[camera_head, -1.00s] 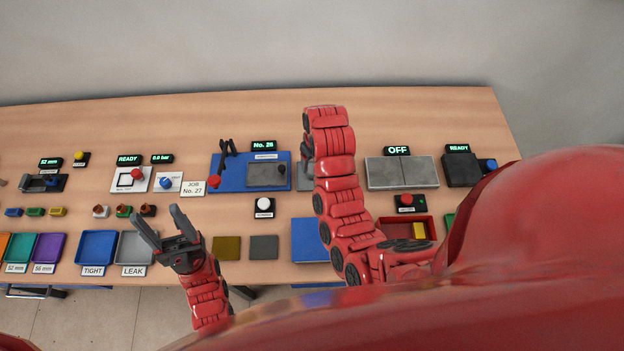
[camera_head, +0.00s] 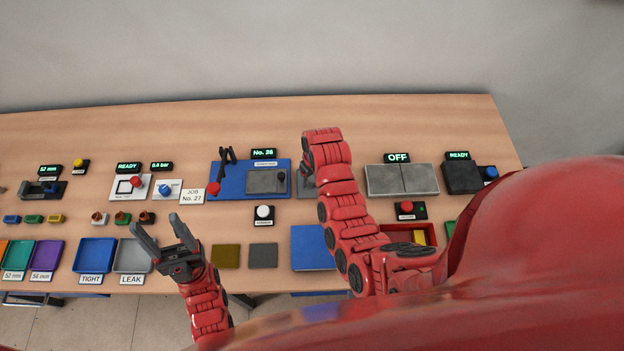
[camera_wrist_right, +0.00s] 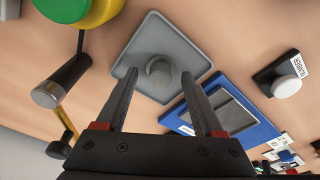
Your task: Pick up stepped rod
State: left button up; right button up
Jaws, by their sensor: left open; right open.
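A short grey cylindrical piece, seemingly the stepped rod (camera_wrist_right: 158,68), stands on a grey square tray (camera_wrist_right: 152,35) in the right wrist view. Its steps are hard to make out from this angle. My right gripper (camera_wrist_right: 159,76) is open, with its two fingers on either side of the piece in the picture; I cannot tell how far above it they are. In the head view my right arm hides this gripper, the rod and most of the tray. My left gripper (camera_head: 156,224) is open and empty near the blue and grey bins at the front left.
A blue fixture plate (camera_head: 228,178) lies left of the tray. A white button (camera_head: 264,212) sits in front of it. In the right wrist view a dark cylinder with a metal end (camera_wrist_right: 62,80) and a green-yellow object (camera_wrist_right: 90,10) stand close to the left.

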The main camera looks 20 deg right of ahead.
grip_shut()
dwell(0.6)
